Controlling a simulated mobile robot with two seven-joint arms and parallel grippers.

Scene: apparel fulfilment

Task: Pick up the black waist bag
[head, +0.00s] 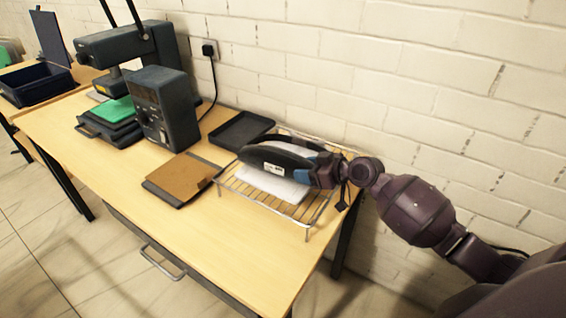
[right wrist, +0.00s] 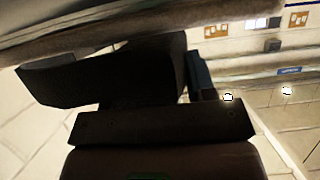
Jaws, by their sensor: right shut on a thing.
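The black waist bag (head: 265,158) is at the wire rack (head: 300,213) on the wooden table, above a folded white cloth (head: 270,184). A small white label shows on its front. My right gripper (head: 318,172) reaches in from the right and is shut on the bag's right end. The fingertips are hidden against the bag. I cannot tell whether the bag still touches the cloth. In the right wrist view the dark gripper parts (right wrist: 160,120) fill the middle, and what they hold is hard to make out. My left gripper is not in view.
A flat black tray (head: 242,130) lies behind the rack, near the brick wall. A brown board (head: 184,178) on a dark base lies left of it. A heat press (head: 115,45) and a dark control box (head: 165,108) stand further left. The table's front is clear.

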